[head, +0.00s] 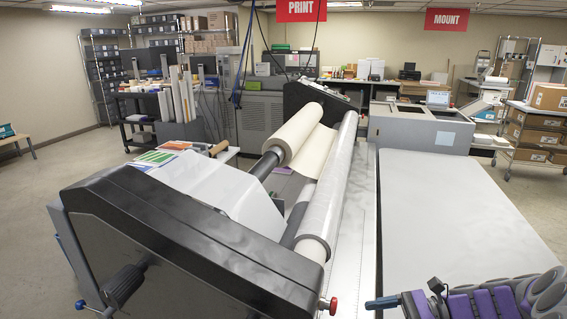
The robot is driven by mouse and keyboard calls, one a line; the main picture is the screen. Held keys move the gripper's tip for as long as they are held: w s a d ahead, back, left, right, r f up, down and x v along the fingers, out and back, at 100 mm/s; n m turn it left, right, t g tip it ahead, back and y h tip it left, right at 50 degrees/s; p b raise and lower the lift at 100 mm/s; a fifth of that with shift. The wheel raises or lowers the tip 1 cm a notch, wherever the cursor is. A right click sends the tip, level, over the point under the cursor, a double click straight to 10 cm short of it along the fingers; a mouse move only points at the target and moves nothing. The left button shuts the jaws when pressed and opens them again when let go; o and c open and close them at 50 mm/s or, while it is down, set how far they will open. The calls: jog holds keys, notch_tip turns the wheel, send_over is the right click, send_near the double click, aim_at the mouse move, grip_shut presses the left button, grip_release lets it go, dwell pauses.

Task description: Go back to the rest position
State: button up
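No gripper that I can make out shows in the head view. A large laminator (180,240) with a dark side housing fills the left and middle foreground. It carries a cream roll (299,133) and a long clear-wrapped roll (332,190). A printed white sheet (215,185) lies over its left side. A red knob (329,305) sits at its near end. A purple and grey ribbed object with a blue tip (480,303) is cut off at the lower right; I cannot tell what it is.
Bare floor (40,210) lies at the left, with a small bench (15,143). Shelves (103,75) stand at the back left, and a cart with boxes (540,130) at the right.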

jog(key=s+a+r+n+g+h, duration=0.3)
jog(key=s+a+n+g+h, duration=0.35)
jog(key=s+a, duration=0.65)
jog(key=s+d+f+n+t+h+b, duration=0.1)
jog(key=s+d+n+t+h, duration=0.3)
jog(key=s+n+h, duration=0.5)
jog(key=s+n, duration=0.1)
jog(key=s, duration=0.3)
jog(key=shift+s+f, duration=0.2)
jog(key=shift+f, duration=0.05)
jog(key=shift+o, duration=0.4)
dwell(1.4)
